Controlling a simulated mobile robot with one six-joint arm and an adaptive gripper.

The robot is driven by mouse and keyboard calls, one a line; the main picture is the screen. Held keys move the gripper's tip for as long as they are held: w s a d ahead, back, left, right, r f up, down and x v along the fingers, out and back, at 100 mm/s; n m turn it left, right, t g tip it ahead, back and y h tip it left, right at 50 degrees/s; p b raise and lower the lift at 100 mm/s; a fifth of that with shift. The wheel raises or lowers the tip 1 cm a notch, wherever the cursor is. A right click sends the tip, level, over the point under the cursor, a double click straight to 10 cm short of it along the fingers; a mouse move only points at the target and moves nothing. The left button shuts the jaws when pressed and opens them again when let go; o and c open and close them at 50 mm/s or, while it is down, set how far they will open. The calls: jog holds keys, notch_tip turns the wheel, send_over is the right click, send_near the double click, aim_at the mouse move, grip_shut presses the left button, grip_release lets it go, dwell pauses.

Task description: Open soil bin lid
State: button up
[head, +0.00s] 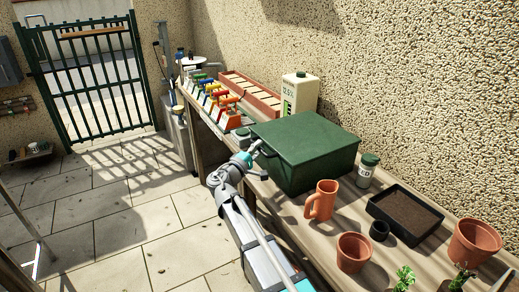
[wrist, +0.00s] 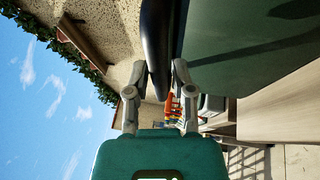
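The soil bin (head: 290,165) is a dark green box on the workbench, and its flat green lid (head: 305,133) lies closed on top. The bin's green side also fills the upper right of the wrist view (wrist: 250,45). A dark, rounded handle (wrist: 157,45) stands out from the bin's side. My gripper (wrist: 159,68) has one finger on each side of this handle, and the handle fills the gap between the fingertips. In the head view my gripper (head: 257,147) is at the bin's left side; its fingertips are too small there to make out.
An orange mug (head: 321,200), a lidded jar (head: 367,170), a soil tray (head: 405,214) and terracotta pots (head: 354,252) stand right of the bin. A white jug (head: 300,93) and coloured tools (head: 215,95) stand behind it. The paved floor (head: 110,235) to the left is open.

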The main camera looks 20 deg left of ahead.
grip_shut()
jog(key=shift+d, duration=0.15)
jog(key=shift+r, duration=0.15)
